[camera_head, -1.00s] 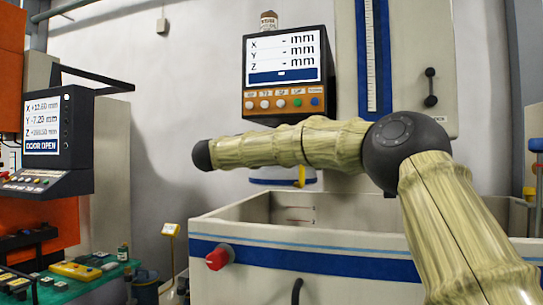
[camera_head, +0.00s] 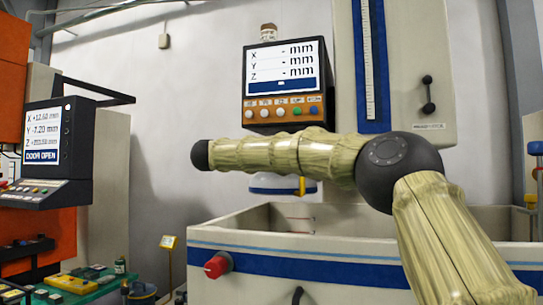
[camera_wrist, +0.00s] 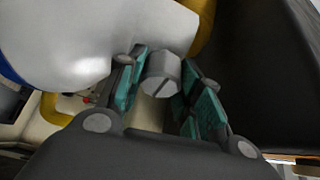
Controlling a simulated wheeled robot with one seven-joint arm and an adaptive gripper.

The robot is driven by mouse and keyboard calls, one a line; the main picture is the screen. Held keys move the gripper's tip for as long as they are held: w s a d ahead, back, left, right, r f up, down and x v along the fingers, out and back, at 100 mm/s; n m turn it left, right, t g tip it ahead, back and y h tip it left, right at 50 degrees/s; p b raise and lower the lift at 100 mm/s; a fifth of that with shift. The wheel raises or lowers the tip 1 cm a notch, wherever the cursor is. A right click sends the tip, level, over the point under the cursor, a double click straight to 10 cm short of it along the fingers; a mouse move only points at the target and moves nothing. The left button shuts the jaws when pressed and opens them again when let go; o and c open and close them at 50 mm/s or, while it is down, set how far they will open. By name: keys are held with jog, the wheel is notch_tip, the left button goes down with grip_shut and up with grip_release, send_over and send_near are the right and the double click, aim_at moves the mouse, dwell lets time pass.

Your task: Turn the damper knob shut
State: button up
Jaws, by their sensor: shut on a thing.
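In the wrist view a grey, faceted knob (camera_wrist: 162,75) with a dark line across its face, which I take for the damper knob, sits between the green-padded fingers of my gripper (camera_wrist: 165,88). The gripper is shut on it. Behind the knob are a white rounded body (camera_wrist: 90,40) and a yellow part (camera_wrist: 204,28). In the head view my arm stretches across the machine, and neither my gripper nor this knob can be made out there.
The machine's white tank (camera_head: 345,247) with a blue stripe stands below my arm and carries a red knob (camera_head: 217,264). A readout screen (camera_head: 285,68) is behind the arm. A second control panel (camera_head: 45,150) and a green bench (camera_head: 95,285) are at the left.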

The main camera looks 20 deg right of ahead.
jog(key=o, duration=1)
jog(key=shift+o, duration=0.2)
jog(key=shift+r+n+p, duration=0.1)
jog(key=shift+n+p, duration=0.3)
jog(key=shift+p, duration=0.1)
jog(key=n+h+p, duration=0.1)
jog(key=n+p, duration=0.1)
jog(key=shift+r+n+t, duration=0.1)
jog(key=shift+n+t, duration=0.2)
jog(key=shift+t, duration=0.1)
jog(key=n+t+p, duration=0.1)
jog(key=n+p, duration=0.2)
jog(key=n+t+p, duration=0.2)
jog(key=n+p, duration=0.2)
jog(key=shift+p, duration=0.3)
jog(key=n+t+p, duration=0.2)
jog(key=n+p, duration=0.2)
jog(key=p, duration=0.1)
jog(key=n+t+y+p, duration=0.1)
jog(key=n+p, duration=0.3)
jog(key=p, duration=0.1)
jog(key=shift+n+t+y, duration=0.3)
jog(key=shift+t, duration=0.1)
jog(key=n+t+y+p, duration=0.1)
jog(key=n+p, duration=0.1)
jog(key=p, duration=0.2)
jog(key=shift+n, duration=0.4)
jog(key=shift+n+p, duration=0.3)
jog(key=shift+p, duration=0.1)
